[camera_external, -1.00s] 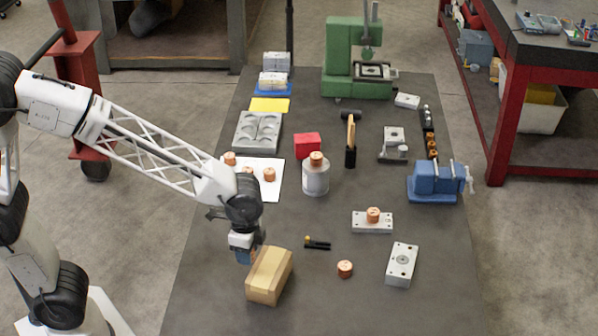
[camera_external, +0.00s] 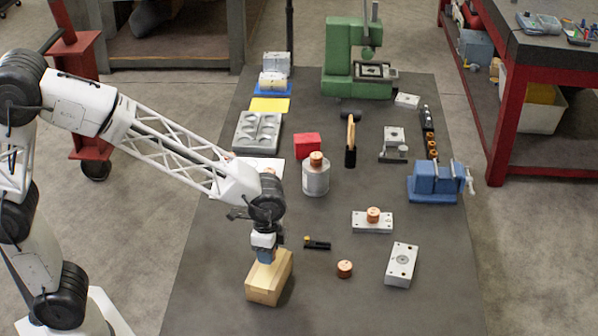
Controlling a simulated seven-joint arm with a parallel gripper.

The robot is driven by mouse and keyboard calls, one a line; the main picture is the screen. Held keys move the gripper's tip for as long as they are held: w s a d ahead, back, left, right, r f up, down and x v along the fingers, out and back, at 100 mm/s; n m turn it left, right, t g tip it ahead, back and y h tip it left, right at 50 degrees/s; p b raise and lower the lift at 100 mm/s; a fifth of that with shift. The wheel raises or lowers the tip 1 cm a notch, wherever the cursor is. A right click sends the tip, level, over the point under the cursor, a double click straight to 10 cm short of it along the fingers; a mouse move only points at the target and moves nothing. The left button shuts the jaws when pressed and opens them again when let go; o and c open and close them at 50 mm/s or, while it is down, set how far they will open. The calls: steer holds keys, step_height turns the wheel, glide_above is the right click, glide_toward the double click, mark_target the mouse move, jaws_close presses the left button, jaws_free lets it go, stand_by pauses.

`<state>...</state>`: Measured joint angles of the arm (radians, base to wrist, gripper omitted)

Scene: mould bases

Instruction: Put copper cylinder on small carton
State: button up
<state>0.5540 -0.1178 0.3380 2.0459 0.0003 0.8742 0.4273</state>
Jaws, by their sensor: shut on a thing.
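My gripper (camera_external: 266,258) points down over the small carton (camera_external: 262,292), a tan box with a lighter tape strip. It is at the carton's top, towards the far side. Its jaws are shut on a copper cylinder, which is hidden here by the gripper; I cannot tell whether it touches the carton. Other copper cylinders stand on the dark table (camera_external: 344,268), on a grey mould base (camera_external: 373,215) and on a light grey can (camera_external: 316,158).
A black and yellow tool (camera_external: 317,243) lies just right of the carton. A second mould base (camera_external: 401,265) and a blue vise (camera_external: 436,182) are further right. A red block (camera_external: 307,145) and a white sheet (camera_external: 262,164), partly behind my arm, lie farther back. Table left of the carton is clear.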

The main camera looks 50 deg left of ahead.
steer(key=shift+f, duration=1.55)
steer(key=shift+f, duration=0.1)
steer(key=o, duration=1.1)
steer(key=shift+f, duration=0.1)
step_height(320, 180, up, 12)
steer(key=shift+r, duration=0.2)
